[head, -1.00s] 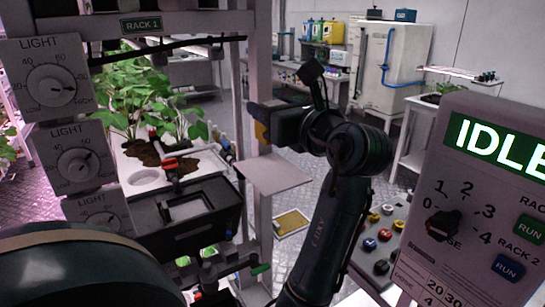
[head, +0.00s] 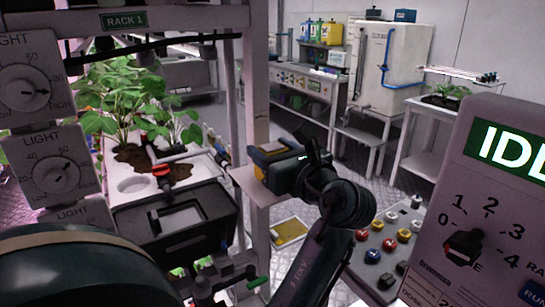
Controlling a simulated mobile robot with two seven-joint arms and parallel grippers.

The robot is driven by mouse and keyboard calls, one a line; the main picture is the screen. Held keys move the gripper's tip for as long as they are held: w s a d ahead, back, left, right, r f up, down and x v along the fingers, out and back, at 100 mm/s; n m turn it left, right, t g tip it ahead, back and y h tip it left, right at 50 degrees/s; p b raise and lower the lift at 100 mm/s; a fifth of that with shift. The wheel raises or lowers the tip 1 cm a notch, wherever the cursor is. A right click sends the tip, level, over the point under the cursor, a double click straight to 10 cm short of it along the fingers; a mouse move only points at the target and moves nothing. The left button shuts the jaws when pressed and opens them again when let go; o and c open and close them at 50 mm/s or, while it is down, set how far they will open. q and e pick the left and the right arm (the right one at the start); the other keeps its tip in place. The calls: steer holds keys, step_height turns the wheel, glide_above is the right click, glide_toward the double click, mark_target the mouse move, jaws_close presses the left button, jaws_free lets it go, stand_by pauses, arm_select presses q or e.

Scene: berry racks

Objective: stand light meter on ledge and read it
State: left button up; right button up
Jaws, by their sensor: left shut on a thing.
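The light meter (head: 270,148) shows as a small piece with yellow and grey parts, largely hidden by my gripper. My left gripper (head: 279,161) is shut on it, just above the pale ledge (head: 257,189) on the rack post. I cannot tell whether the meter touches the ledge. No reading on the meter can be made out. My right gripper is not in view.
Rack 1 (head: 122,19) holds leafy plants (head: 125,100), and a black box (head: 190,222) stands below them. LIGHT dials (head: 52,172) line the left side. A control panel (head: 470,200) stands close at right, with a button box (head: 385,250) beside it.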

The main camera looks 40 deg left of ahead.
arm_select(q)
steer(key=shift+f, duration=0.45)
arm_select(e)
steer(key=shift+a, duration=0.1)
arm_select(q)
steer(key=o, duration=1.1)
steer(key=shift+f, duration=0.1)
steer(key=shift+o, duration=0.2)
